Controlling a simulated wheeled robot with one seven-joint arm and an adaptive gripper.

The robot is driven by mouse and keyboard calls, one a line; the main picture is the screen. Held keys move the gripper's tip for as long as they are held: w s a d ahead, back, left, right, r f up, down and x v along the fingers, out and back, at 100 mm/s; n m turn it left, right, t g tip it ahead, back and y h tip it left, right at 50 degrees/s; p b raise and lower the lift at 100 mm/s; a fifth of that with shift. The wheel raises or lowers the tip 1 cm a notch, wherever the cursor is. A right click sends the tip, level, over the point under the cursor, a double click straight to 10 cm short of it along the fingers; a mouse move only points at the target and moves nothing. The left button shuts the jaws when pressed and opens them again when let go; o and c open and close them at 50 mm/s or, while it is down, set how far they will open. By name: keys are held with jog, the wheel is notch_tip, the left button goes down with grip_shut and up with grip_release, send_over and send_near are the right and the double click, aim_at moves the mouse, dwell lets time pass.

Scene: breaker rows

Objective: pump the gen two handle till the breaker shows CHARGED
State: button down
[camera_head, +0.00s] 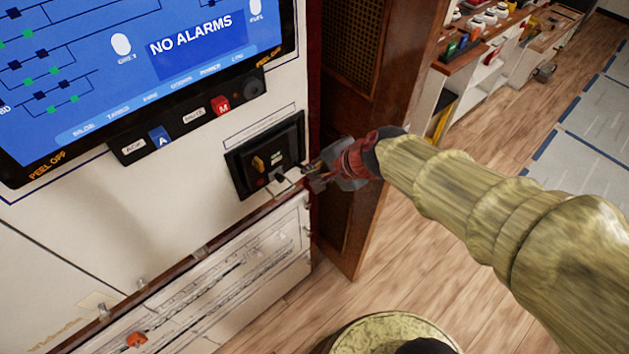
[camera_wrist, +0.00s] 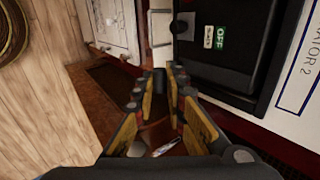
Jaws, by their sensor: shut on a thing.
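The generator two breaker (camera_head: 243,171) is a black framed unit low on the white panel, left of my gripper. In the wrist view its dark face (camera_wrist: 240,75) fills the upper right, with a green OFF flag (camera_wrist: 221,36) and a small white flag (camera_wrist: 207,37) whose wording is too small to read. My gripper (camera_head: 312,174) is at the breaker's right edge. In the wrist view my fingers (camera_wrist: 163,84) are closed at the tips around the dark pump handle, which they mostly hide. The handle's exact angle cannot be told.
A blue screen (camera_head: 150,60) reading NO ALARMS is above, with a button strip (camera_head: 190,117) beneath it. A brown wooden door frame (camera_head: 365,150) stands close behind my gripper. White panels with a ledge (camera_head: 190,275) lie below. Open wooden floor (camera_head: 480,140) is at right.

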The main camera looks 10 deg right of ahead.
jog(key=shift+s+d+f+t+y+b, duration=0.1)
jog(key=shift+s+f+t+y+b, duration=0.25)
jog(key=shift+b, duration=1.8)
jog(key=shift+w+f, duration=0.15)
jog(key=c, duration=1.8)
grip_release()
jog(key=v, duration=1.2)
